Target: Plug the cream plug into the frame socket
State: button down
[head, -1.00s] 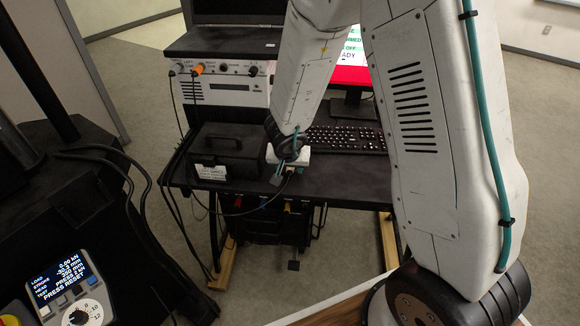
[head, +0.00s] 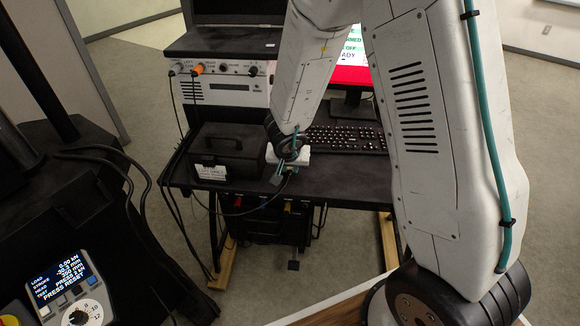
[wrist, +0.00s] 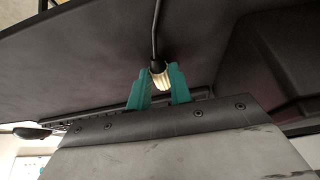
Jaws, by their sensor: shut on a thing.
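The cream plug (wrist: 160,79) sits between the teal fingers of my gripper (wrist: 158,70) in the wrist view. The gripper is shut on it, and a black cable runs up from the plug. In the head view my gripper (head: 283,175) is low over the front part of the dark table, right of a black box. The plug cannot be made out there. A light instrument panel (head: 225,85) stands behind, with a row of labelled round connectors, one holding an orange plug (head: 197,69). The labels are too small to tell which is the frame socket.
A black box (head: 230,152) stands on the dark table (head: 345,178), left of my gripper. A keyboard (head: 345,139) and a red-lit screen (head: 350,76) are behind and to the right. Loose black cables hang at the table's left edge. A control panel (head: 70,295) is at lower left.

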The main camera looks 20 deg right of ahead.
aim_at(290, 169)
jog(key=shift+r, duration=2.45)
